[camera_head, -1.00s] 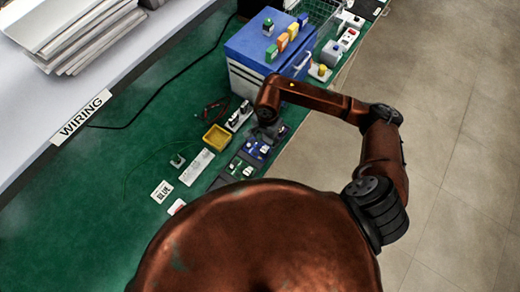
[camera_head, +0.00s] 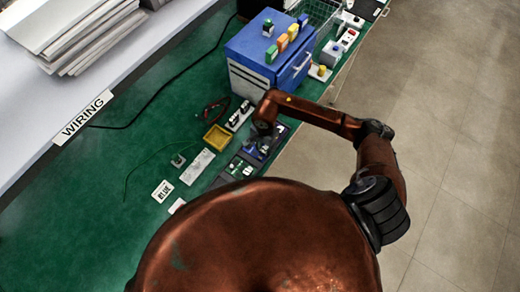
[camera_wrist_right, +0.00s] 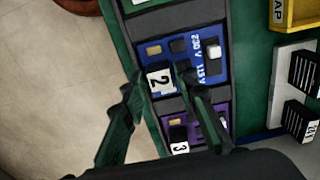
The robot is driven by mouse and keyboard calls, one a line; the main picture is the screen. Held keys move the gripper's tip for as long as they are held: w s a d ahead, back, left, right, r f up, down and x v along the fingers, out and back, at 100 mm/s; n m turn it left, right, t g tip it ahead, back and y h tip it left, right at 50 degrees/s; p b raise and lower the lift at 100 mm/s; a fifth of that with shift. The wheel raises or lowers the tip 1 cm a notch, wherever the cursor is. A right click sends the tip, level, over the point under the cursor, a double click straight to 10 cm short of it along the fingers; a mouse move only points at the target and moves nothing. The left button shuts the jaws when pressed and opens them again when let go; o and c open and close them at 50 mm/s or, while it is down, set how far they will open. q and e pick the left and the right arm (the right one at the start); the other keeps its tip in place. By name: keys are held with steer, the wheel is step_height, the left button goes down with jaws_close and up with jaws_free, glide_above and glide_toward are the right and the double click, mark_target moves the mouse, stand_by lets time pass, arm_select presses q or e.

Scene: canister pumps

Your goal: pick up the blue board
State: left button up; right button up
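The blue board (camera_wrist_right: 212,60) lies in a dark tray (camera_wrist_right: 172,103) in the right wrist view, with a black block marked "2" (camera_wrist_right: 160,80), a tan part and white lettering on it. In the head view the blue board (camera_head: 251,152) is partly covered by my right arm. My right gripper (camera_wrist_right: 158,82) is open, its fingertips apart on either side of the black block, close over the board's edge. I cannot tell whether they touch it. My left gripper is not in view.
A purple board (camera_wrist_right: 212,118) with a block marked "3" (camera_wrist_right: 179,142) lies beside the blue one. A green board (camera_head: 238,168) is on the other side. A yellow bin (camera_head: 216,137) and blue cabinet (camera_head: 255,44) stand nearby. Floor lies beyond the bench edge.

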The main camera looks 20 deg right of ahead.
jaws_close()
